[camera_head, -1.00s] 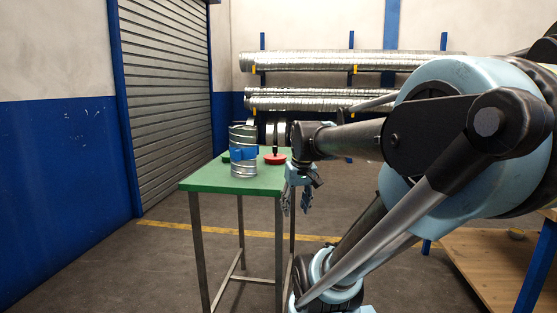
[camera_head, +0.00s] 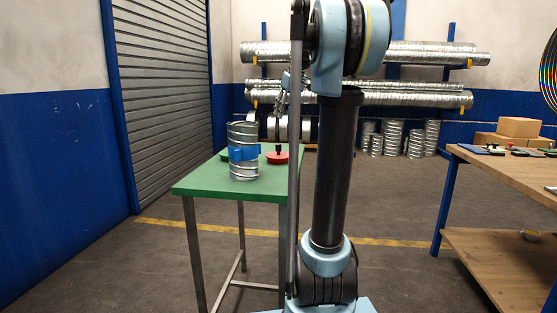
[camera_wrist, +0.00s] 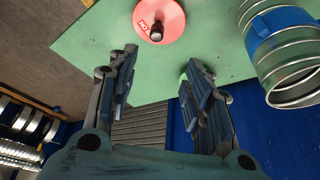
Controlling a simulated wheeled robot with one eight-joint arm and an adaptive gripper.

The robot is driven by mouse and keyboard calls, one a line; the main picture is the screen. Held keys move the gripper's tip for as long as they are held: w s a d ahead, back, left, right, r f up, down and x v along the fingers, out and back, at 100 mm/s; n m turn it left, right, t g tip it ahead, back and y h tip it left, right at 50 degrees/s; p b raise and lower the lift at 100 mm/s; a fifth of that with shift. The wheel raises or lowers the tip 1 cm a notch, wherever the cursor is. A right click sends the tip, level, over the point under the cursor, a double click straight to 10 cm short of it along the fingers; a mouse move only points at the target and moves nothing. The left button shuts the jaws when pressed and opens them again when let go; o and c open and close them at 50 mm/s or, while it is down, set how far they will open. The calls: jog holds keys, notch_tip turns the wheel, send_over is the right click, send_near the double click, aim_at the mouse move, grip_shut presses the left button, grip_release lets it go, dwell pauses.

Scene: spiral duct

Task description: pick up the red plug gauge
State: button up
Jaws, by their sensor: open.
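The red plug gauge (camera_head: 277,157) is a red disc with a dark upright handle. It stands on the green table (camera_head: 232,192), right of a metal duct piece. In the wrist view the red plug gauge (camera_wrist: 171,19) lies near the top edge, beyond my fingertips, with its dark handle and part of some white lettering showing. My gripper (camera_wrist: 160,68) is open and empty, its two fingers apart. In the head view my gripper (camera_head: 281,97) is above the plug gauge, partly hidden behind my arm.
A spiral duct piece (camera_head: 243,166) with a blue band (camera_wrist: 279,24) stands close beside the gauge. A green object (camera_head: 225,155) lies behind it. A wooden bench (camera_head: 500,172) is at the right. Duct racks (camera_head: 430,98) line the back wall.

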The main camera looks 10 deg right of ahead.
send_over(278, 145)
jog(key=d, duration=0.1)
notch_tip(278, 145, down, 10)
jog(key=shift+s+f, duration=0.1)
jog(key=shift+f, duration=0.15)
jog(key=shift+d+x, duration=0.2)
jog(key=shift+x, duration=2.8)
jog(key=shift+s, duration=0.1)
jog(key=shift+c, duration=0.2)
grip_shut()
